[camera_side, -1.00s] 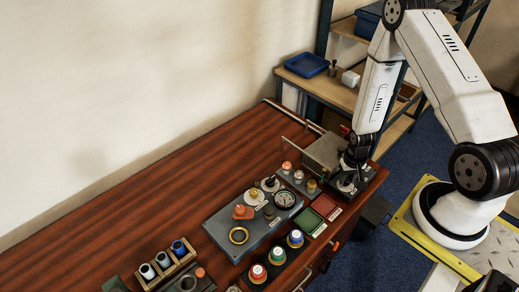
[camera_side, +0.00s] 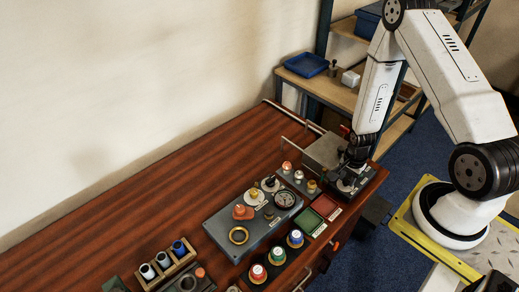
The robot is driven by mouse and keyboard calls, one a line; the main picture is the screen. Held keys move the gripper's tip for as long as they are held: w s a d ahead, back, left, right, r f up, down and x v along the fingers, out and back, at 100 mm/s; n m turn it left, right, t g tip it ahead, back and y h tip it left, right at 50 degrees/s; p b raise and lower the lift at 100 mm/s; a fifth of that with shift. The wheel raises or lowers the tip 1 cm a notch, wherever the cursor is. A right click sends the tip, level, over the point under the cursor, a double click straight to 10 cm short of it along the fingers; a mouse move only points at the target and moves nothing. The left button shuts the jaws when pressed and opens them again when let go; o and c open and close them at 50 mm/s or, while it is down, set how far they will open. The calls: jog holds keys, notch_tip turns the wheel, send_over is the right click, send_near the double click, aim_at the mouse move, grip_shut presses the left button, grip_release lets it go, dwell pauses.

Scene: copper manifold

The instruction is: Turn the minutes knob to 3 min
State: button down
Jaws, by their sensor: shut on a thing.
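My gripper (camera_side: 348,174) points down at the right end of the wooden bench, over a small dark panel with a pale dial plate (camera_side: 345,186). The gripper is shut on a knob at that dial. The knob itself is mostly hidden by the fingers, and the dial's marks are too small to read, so I cannot tell its setting.
A grey metal box (camera_side: 323,151) stands just left of and behind my gripper. Small coloured knobs (camera_side: 298,175) sit on a strip to the left. Green and red trays (camera_side: 325,206) lie in front. The back left bench is clear.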

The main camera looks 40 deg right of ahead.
aim_at(347, 179)
jog(key=shift+m, duration=0.7)
jog(key=shift+c, duration=2)
grip_release()
jog(key=shift+r, duration=0.15)
jog(key=shift+r, duration=3.8)
